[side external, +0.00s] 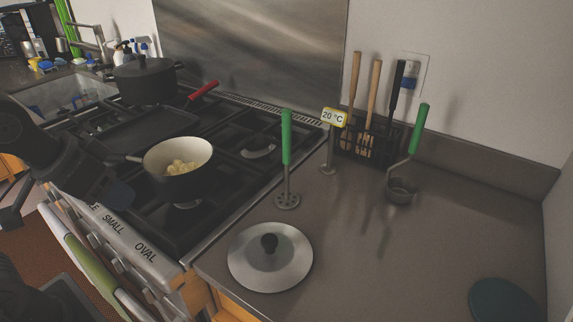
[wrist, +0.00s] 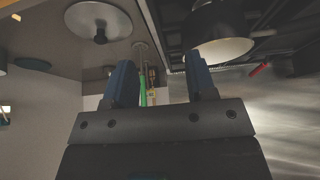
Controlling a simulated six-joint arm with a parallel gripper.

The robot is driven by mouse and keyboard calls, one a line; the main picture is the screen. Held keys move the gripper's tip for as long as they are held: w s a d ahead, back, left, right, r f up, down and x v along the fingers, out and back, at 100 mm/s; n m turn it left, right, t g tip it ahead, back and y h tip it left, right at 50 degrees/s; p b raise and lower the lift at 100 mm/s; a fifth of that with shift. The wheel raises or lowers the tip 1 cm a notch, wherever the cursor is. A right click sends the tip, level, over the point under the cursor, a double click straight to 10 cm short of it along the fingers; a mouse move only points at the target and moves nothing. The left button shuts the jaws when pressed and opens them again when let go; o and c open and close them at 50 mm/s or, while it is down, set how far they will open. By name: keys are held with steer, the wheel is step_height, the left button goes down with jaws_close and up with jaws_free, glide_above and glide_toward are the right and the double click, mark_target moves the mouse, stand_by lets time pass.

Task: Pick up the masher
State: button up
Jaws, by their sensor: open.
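The masher (side external: 286,145) stands upright on the counter beside the stove in the side external view, with a green handle and a round slotted metal head at its foot. My gripper (wrist: 163,78) shows in the wrist view with its two blue fingers spread apart and nothing held between them. A green handle (wrist: 143,94), apparently the masher's, shows beyond the gap, nearer the left finger. In the side external view my arm is at the left edge over the stove front, well apart from the masher.
A metal lid (side external: 270,258) lies in front of the masher. A thermometer (side external: 333,118), a utensil rack (side external: 368,140) and a green-handled ladle (side external: 402,188) stand to its right. The front-right counter is mostly clear.

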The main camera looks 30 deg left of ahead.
steer(key=w+d+m+t+h, duration=0.1)
steer(key=w+t, duration=0.1)
steer(key=w, duration=0.4)
steer(key=w+d+t, duration=0.2)
steer(key=w+t, duration=0.1)
steer(key=w, duration=0.3)
steer(key=m+t+h, duration=0.1)
steer(key=t+h, duration=0.1)
steer(key=t, duration=0.5)
glide_toward(283, 128)
steer(key=shift+w+d+f, duration=0.1)
steer(key=shift+w+d, duration=0.3)
steer(key=shift+w, duration=1.75)
steer(key=shift+w+d, duration=0.35)
steer(key=shift+w, duration=1.75)
steer(key=shift+w+d, duration=0.4)
steer(key=shift+w, duration=1.75)
jaws_close()
